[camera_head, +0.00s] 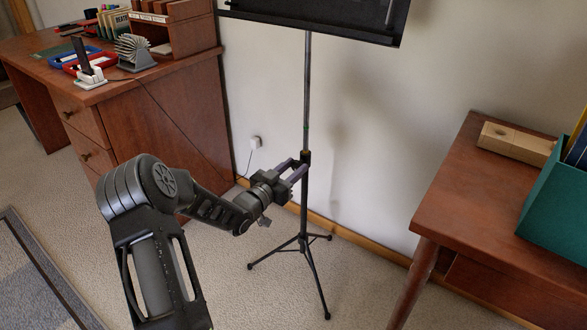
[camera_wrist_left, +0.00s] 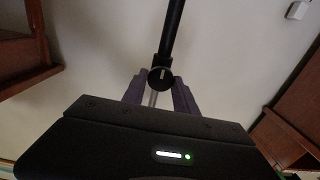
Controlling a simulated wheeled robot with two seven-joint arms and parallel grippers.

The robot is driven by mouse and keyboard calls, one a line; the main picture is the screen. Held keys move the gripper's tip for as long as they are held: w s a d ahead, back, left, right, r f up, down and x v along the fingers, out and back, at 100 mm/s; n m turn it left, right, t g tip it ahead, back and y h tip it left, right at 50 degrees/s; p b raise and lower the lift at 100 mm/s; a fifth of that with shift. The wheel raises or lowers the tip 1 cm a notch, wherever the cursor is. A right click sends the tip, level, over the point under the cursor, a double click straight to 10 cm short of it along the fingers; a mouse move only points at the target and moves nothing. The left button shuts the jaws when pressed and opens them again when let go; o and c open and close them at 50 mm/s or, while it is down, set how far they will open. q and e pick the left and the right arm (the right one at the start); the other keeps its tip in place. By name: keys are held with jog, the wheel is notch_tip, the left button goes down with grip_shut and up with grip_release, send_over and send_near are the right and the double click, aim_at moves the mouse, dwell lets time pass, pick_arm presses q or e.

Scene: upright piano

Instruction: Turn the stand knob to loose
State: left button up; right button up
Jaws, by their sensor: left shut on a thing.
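A black music stand (camera_head: 305,115) stands upright on tripod legs in front of the wall, with its dark desk (camera_head: 325,18) at the top of the head view. The stand's knob (camera_wrist_left: 161,78) is a round dark piece with a pale line on its face, at the collar of the pole. My left gripper (camera_head: 298,168) reaches in from the left at the collar. In the left wrist view its two purple-grey fingers (camera_wrist_left: 160,92) lie on either side of the knob and are shut on it. My right gripper is not in view.
A wooden table (camera_head: 450,200) with a green box (camera_head: 550,200) stands at right. Carpet lies clear around the tripod.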

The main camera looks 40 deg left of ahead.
pick_arm(q)
grip_shut()
